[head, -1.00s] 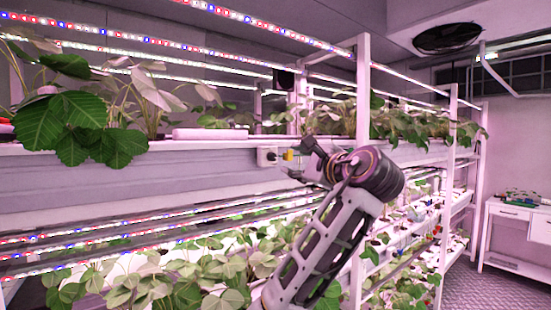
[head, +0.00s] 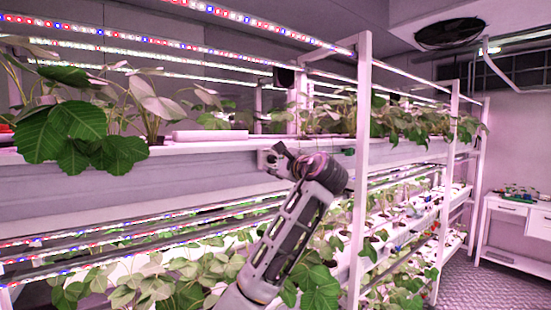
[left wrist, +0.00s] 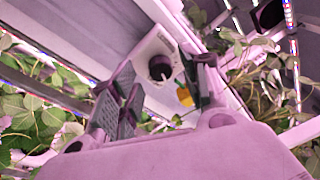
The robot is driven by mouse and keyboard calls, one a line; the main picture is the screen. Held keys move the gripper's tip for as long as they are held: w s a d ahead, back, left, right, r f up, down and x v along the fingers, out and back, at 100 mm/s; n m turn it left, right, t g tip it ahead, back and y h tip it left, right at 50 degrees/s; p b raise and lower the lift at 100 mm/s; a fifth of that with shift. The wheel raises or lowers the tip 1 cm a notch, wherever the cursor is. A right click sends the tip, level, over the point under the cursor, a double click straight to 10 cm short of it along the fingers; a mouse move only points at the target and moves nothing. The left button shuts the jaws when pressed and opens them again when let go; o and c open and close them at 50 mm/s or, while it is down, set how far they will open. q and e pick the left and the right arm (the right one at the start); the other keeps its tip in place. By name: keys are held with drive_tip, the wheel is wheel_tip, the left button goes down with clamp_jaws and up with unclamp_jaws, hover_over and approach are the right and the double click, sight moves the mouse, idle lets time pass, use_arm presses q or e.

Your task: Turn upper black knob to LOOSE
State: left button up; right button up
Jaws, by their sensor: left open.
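The upper black knob (left wrist: 160,68) shows in the left wrist view on a white plate (left wrist: 150,47). A yellow part (left wrist: 184,95) shows beside it. My left gripper (left wrist: 165,72) is open, with one finger to each side of the knob in the picture; I cannot tell whether either finger touches it. In the head view my left gripper (head: 277,158) is in front of the plate (head: 262,159) on the rack's side rail and hides the knob and the yellow part. The marking on the plate is too small to read. My right gripper is not in view.
The white rail (head: 120,188) runs below the upper plant shelf. Leafy plants (head: 75,130) hang over it at the left. A white rack post (head: 361,170) stands just right of my left arm. Plants and light strips fill the lower tier.

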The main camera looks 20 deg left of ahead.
use_arm(q)
drive_tip(key=shift+w+a, duration=0.45)
clamp_jaws()
